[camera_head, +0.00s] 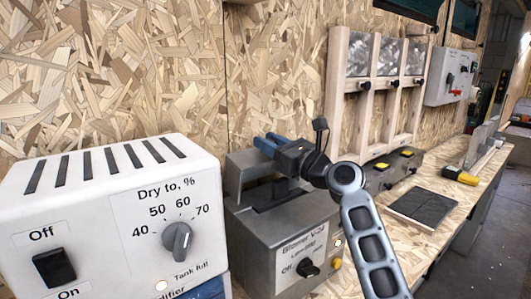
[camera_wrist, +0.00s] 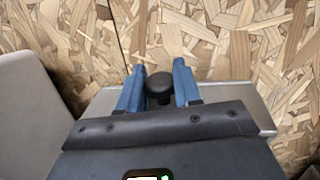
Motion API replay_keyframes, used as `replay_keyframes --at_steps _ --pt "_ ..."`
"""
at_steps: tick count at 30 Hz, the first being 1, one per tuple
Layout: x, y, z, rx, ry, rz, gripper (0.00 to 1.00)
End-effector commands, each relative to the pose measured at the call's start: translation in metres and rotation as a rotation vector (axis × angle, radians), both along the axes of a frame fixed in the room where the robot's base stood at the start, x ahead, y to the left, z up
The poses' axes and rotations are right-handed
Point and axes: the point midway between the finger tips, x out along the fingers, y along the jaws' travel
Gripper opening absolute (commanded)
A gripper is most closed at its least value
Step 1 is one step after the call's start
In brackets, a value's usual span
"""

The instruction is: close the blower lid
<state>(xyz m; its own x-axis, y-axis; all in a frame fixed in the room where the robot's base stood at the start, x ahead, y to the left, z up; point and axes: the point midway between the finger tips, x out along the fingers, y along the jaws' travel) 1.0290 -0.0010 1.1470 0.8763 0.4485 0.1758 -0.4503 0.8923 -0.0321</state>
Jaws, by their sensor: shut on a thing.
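The blower (camera_head: 285,240) is a grey metal box labelled "Blower V-20", with a black dial and a yellow button on its front. Its grey lid (camera_head: 241,163) looks raised at the back of the box, over a dark opening in the top. My gripper (camera_head: 268,142) is above the box, its blue fingers by the lid's upper edge. In the wrist view, my gripper (camera_wrist: 159,84) has a finger on each side of a black knob (camera_wrist: 159,88) and is shut on it. A grey plate, apparently the lid (camera_wrist: 240,92), shows behind the fingers. My gripper body hides part of the lid.
A white dehumidifier (camera_head: 90,215) with a dial and switch stands close on the left. The particle-board wall is just behind. To the right are a wooden frame (camera_head: 338,100), a dark square plate (camera_head: 425,207) and a yellow-handled tool (camera_head: 460,176) on the bench.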

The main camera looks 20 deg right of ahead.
Motion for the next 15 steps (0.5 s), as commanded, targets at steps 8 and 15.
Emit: replay_keyframes --at_steps 8,15 --pt "-0.020 -0.006 -0.002 0.049 -0.156 -0.001 0.00" --pt "-0.032 -0.011 -0.001 0.080 -0.252 -0.002 0.00"
